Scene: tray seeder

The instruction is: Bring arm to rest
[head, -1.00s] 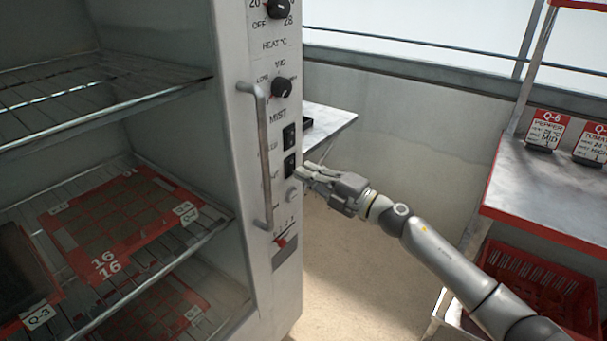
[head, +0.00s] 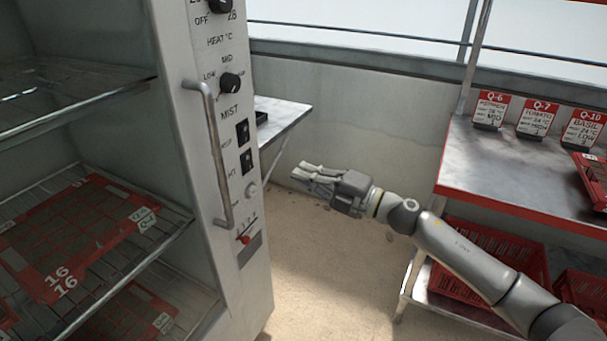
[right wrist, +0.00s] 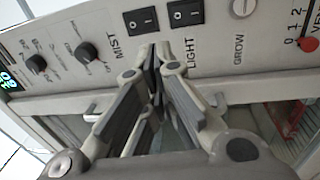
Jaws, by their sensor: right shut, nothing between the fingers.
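My right gripper (head: 308,176) is in the middle of the head view, in the air to the right of the cabinet's control panel (head: 232,120). It is shut and empty, and a gap shows between it and the panel. In the right wrist view the closed fingertips (right wrist: 158,62) point toward the panel, between the labels MIST and LIGHT. Two black rocker switches, the mist switch (right wrist: 140,20) and the light switch (right wrist: 186,12), show there beyond the fingers. My right arm reaches in from the lower right of the head view. My left gripper is not in view.
The cabinet has a vertical door handle (head: 213,155) and wire shelves with a red tray (head: 28,262). At right, a metal bench (head: 480,175) carries several label cards, with a red crate (head: 490,262) below. Open floor (head: 325,285) lies between the cabinet and the bench.

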